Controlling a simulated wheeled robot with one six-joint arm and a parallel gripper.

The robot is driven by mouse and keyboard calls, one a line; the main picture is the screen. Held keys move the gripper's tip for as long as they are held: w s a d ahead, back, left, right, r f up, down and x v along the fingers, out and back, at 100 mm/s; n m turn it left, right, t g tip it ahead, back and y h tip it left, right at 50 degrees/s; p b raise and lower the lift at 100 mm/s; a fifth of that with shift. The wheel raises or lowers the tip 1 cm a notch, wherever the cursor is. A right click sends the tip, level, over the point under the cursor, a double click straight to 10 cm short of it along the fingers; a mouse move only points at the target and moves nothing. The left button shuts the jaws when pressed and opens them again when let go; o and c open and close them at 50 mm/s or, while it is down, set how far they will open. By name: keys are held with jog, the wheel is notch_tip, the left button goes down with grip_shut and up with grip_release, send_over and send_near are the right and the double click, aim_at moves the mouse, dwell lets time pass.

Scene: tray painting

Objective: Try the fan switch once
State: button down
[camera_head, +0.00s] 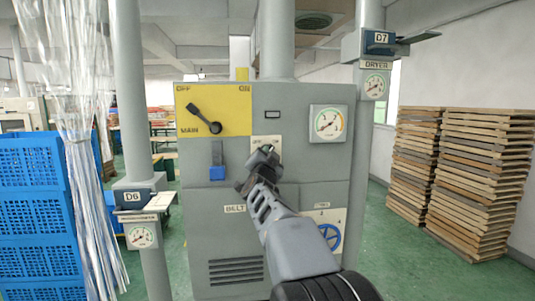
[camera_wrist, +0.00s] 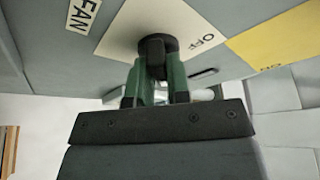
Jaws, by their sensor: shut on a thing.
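The fan switch is a black knob (camera_wrist: 157,45) on a cream plate (camera_wrist: 118,38) in the wrist view, with OFF printed on the plate and a FAN label (camera_wrist: 83,15) beside it. My gripper (camera_wrist: 157,75) has its green fingers on either side of the knob's grip and is shut on it. In the head view my gripper (camera_head: 263,158) reaches the front of the grey cabinet (camera_head: 215,225), in front of the fan switch's cream plate (camera_head: 266,140). My gripper hides most of the knob there.
A yellow MAIN panel (camera_head: 240,120) with a black lever (camera_head: 203,117) pointing toward OFF is left of the gripper. A blue handle (camera_head: 217,173) sits below it. A gauge (camera_head: 328,123) is to the right. Blue crates (camera_head: 35,215) and stacked boards (camera_head: 470,180) stand at the sides.

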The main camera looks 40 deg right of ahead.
jog(key=shift+m+g+p, duration=0.3)
jog(key=shift+m, duration=0.5)
jog(key=c, duration=1.1)
grip_release()
jog(key=b+v, duration=0.2)
jog(key=v, duration=1.2)
jog(key=shift+w, duration=0.1)
